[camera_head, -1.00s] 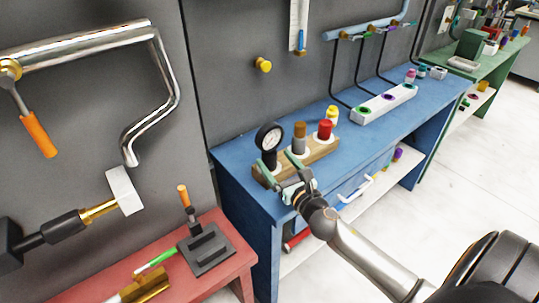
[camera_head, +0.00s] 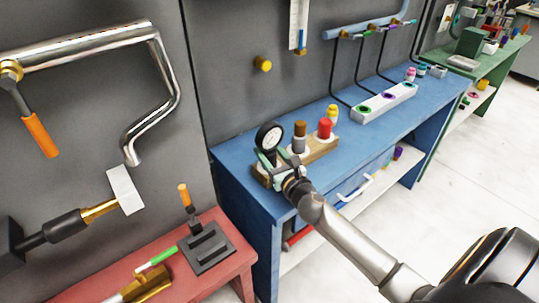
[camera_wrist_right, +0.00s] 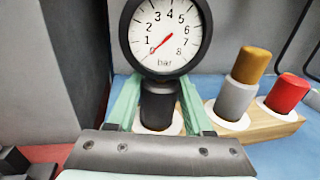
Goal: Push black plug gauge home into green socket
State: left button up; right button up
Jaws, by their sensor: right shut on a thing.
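The black plug gauge (camera_head: 270,139) has a round white dial and a black body. It stands at the left end of a wooden rack on the blue bench, and its dial and body fill the middle of the right wrist view (camera_wrist_right: 158,102). My right gripper (camera_head: 272,165) is shut on the black body below the dial, with one pale green finger on each side (camera_wrist_right: 160,112). The body's lower end meets a white ring in the rack. The green socket (camera_head: 364,111) is the near-left one on a white block at the back of the bench. My left gripper is not in view.
The wooden rack (camera_head: 322,150) also holds a brown-topped grey plug (camera_head: 299,138), a red plug (camera_head: 325,128) and a yellow one (camera_head: 333,111). The white block (camera_head: 376,106) has black hoses rising behind it. Bench top right of the rack is clear.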

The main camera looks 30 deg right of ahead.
grip_shut()
jog(key=shift+r, duration=0.1)
dwell(0.4)
